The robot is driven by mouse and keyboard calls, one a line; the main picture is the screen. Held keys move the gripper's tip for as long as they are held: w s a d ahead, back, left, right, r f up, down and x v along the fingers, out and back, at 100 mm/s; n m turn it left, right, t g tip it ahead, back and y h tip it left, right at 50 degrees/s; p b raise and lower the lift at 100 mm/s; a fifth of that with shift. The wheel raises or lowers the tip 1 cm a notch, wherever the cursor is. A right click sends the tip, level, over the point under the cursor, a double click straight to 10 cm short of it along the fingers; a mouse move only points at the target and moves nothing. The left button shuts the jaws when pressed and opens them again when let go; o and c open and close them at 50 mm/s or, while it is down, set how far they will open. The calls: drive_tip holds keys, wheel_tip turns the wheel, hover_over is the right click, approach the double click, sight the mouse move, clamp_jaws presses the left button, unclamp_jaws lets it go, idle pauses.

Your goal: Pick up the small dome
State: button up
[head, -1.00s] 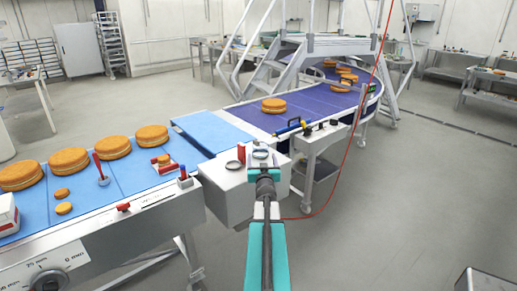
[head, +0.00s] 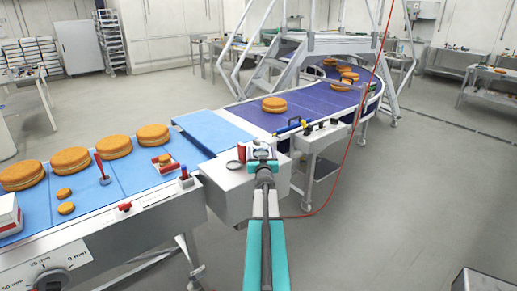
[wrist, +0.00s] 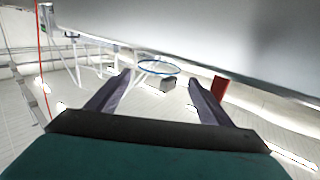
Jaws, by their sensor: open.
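My gripper (head: 263,163) is over the pale box top at the end of the conveyor, its tip overlapping the small items there. In the wrist view, which looks upside down, its two fingers (wrist: 158,100) are spread with nothing between them. A small grey piece (wrist: 168,86) shows farther off, between the fingers in the picture; it may be the small dome, but its shape is unclear. A thin blue-rimmed ring (wrist: 158,68) lies by it. In the head view the gripper partly hides these items.
Round cakes (head: 70,160) sit on the blue belt at left. A red cable (head: 352,150) hangs at right.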

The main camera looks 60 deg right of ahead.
sight(261, 148)
drive_tip(key=shift+d, duration=0.1)
drive_tip(key=shift+p+x, duration=0.75)
drive_tip(key=shift+x, duration=0.4)
drive_tip(key=shift+p+x, duration=0.55)
drive_tip(key=shift+x, duration=0.8)
drive_tip(key=c, duration=0.8)
